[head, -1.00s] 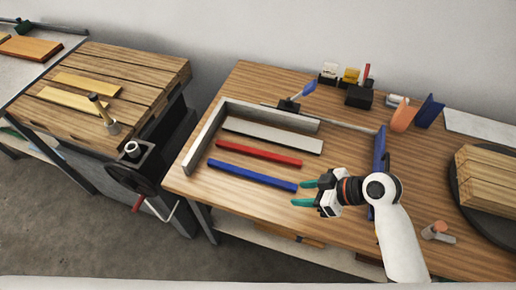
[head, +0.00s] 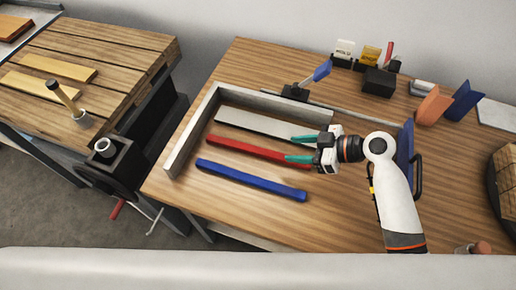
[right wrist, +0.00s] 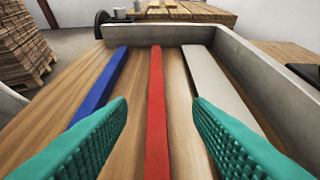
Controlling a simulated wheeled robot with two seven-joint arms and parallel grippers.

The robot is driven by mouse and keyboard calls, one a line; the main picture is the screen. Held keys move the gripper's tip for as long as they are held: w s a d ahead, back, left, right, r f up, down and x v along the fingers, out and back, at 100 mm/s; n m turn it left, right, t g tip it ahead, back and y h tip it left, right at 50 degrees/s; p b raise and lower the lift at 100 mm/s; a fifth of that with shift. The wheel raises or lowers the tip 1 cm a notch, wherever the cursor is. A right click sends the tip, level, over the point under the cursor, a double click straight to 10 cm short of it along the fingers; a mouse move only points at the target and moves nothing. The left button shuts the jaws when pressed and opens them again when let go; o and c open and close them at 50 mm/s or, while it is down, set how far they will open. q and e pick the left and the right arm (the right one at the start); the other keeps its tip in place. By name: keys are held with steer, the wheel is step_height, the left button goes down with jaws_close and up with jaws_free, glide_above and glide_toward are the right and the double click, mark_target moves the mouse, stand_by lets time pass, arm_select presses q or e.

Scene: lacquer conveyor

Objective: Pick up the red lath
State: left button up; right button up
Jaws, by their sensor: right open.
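The red lath (head: 245,149) lies on the wooden table between a blue lath (head: 250,180) and a grey-white lath (head: 262,122). In the right wrist view the red lath (right wrist: 156,110) runs lengthwise away from me, between the two teal fingers. My right gripper (head: 301,148) is open and empty at the right end of the red lath. Its fingers point left along the laths, and I cannot tell how high above the table they are. In the right wrist view my right gripper (right wrist: 160,125) has its fingers apart on either side of the red lath. My left gripper is not in view.
A grey L-shaped fence (head: 195,133) borders the laths at the left and back. A blue upright plate (head: 405,147) stands right of my gripper. A small stand with a blue paddle (head: 321,71) is behind the fence. A slatted bench (head: 105,65) stands left.

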steer(key=p, duration=0.1)
glide_toward(258, 150)
steer(key=shift+x, duration=1.15)
steer(key=shift+w+a+f, duration=0.25)
steer(key=shift+a+f, duration=0.05)
steer(key=shift+a, duration=0.15)
steer(key=p+x, duration=0.1)
steer(key=x, duration=0.3)
steer(key=shift+a+p, duration=0.3)
steer(key=shift+a+f, duration=0.25)
steer(key=shift+f, duration=0.05)
steer(key=shift+d, duration=0.1)
steer(key=shift+c, duration=0.4)
jaws_close()
